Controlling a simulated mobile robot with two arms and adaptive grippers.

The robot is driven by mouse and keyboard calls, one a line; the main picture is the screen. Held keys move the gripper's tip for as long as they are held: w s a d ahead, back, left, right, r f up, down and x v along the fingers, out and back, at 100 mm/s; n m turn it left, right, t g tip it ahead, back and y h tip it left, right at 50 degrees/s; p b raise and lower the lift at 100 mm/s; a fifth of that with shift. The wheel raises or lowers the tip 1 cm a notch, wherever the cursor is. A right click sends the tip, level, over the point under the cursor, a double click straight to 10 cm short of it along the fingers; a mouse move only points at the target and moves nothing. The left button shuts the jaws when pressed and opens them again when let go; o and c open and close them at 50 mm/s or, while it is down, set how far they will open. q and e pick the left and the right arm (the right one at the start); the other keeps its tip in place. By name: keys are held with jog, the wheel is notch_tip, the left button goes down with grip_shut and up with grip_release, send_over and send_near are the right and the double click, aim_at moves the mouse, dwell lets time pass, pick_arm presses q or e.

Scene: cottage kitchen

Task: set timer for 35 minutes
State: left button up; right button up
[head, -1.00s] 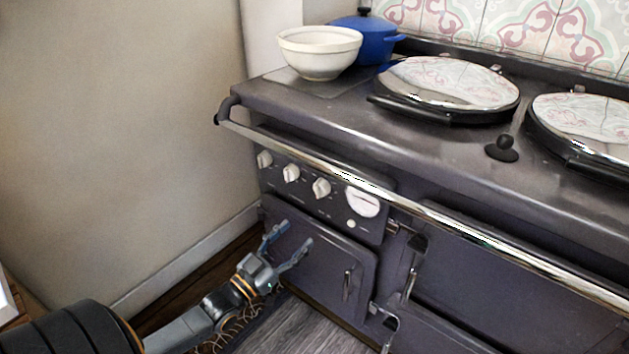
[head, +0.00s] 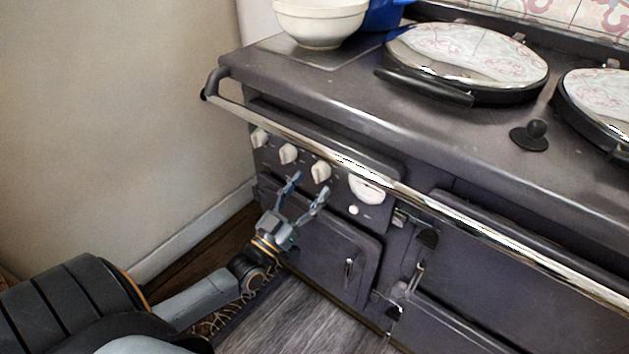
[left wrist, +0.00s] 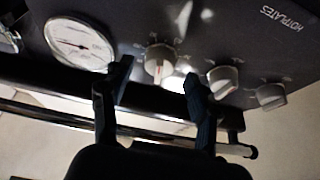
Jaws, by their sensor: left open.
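The stove's control panel carries three cream knobs: a left knob (head: 260,138), a middle knob (head: 288,153) and a right knob (head: 320,171). A round white dial (head: 367,189) sits to their right. My left gripper (head: 309,184) is open and empty, just below the right knob. In the left wrist view my left gripper's fingers (left wrist: 156,80) are spread, with the knob nearest the dial (left wrist: 159,60) showing between their tips, apart from them as far as I can tell. The dial (left wrist: 80,43) and the other two knobs (left wrist: 223,80) (left wrist: 270,96) also show there. My right gripper is out of view.
A chrome rail (head: 300,132) runs along the stove front above the panel. Below is a closed oven door (head: 325,255). A cream bowl (head: 320,22) and a blue pot (head: 385,14) stand on top. A bare wall (head: 110,120) is at the left.

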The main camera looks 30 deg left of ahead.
aim_at(320, 173)
pick_arm(q)
jog(key=shift+x, duration=1.25)
jog(key=shift+w, duration=0.1)
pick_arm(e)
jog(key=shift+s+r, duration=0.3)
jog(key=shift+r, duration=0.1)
pick_arm(q)
jog(key=c, duration=0.9)
jog(key=shift+c, duration=1.3)
jog(key=shift+a+m+h+p, duration=0.1)
jog(key=shift+m+h+p, duration=0.25)
jog(key=shift+m, duration=0.55)
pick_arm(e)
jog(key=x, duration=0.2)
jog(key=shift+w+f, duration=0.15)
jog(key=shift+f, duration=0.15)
